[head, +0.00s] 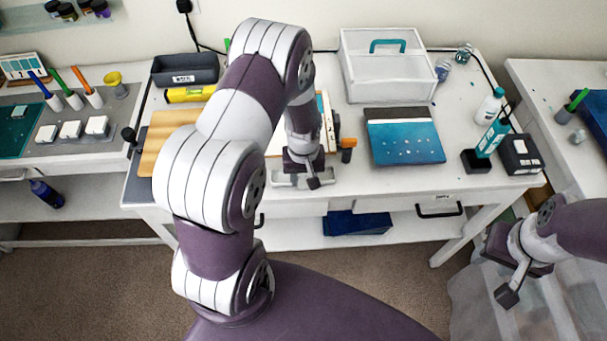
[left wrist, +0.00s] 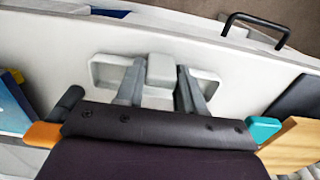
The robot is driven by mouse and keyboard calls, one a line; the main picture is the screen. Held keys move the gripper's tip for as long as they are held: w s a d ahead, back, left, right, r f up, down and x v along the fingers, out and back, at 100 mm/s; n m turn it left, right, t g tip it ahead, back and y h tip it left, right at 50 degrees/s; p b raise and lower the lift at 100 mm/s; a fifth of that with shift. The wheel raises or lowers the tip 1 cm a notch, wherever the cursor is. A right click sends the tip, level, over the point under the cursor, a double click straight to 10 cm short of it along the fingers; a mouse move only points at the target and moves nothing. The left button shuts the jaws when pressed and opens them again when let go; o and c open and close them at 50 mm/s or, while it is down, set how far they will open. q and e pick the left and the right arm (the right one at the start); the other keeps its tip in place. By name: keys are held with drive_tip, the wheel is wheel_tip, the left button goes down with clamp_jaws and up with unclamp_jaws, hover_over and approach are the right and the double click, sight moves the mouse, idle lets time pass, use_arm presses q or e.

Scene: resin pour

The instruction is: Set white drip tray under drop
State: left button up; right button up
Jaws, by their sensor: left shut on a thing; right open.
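The white drip tray (head: 287,180) is at the front edge of the middle white table, partly hidden by my left gripper (head: 309,178). In the left wrist view, the tray (left wrist: 106,72) has a shallow recess on each side of a raised middle block. My left gripper (left wrist: 160,75) is shut on that block, one finger on each side. I cannot tell whether the tray touches the table. A board with a blue stripe (head: 328,125) stands behind the gripper, mostly hidden by my arm; no drop is visible. My right gripper (head: 499,268) is open and empty at the lower right.
A wooden board (head: 163,138) lies left of my arm, and an orange knob (head: 348,143) is to its right. A blue panel (head: 405,140), a clear white box (head: 386,75), bottles (head: 491,105) and a black box (head: 520,153) occupy the right side. A black drawer handle (head: 438,211) faces forward.

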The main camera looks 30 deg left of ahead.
sight(304, 176)
use_arm(q)
drive_tip(key=o, duration=1)
drive_tip(key=shift+f, duration=0.1)
drive_tip(key=shift+r, duration=0.3)
wheel_tip(304, 176, up, 12)
drive_tip(key=f+b, duration=0.1)
drive_tip(key=b, duration=0.1)
drive_tip(key=s+d+r+m, duration=0.1)
drive_tip(key=s+m, duration=0.1)
drive_tip(key=s, duration=0.1)
drive_tip(key=s+d+r+m+t, duration=0.1)
drive_tip(key=s+d+m, duration=0.1)
drive_tip(key=s, duration=0.1)
drive_tip(key=s+d+r+m, duration=0.2)
drive_tip(key=s, duration=0.1)
drive_tip(key=shift+d+m, duration=0.15)
drive_tip(key=shift+m, duration=0.15)
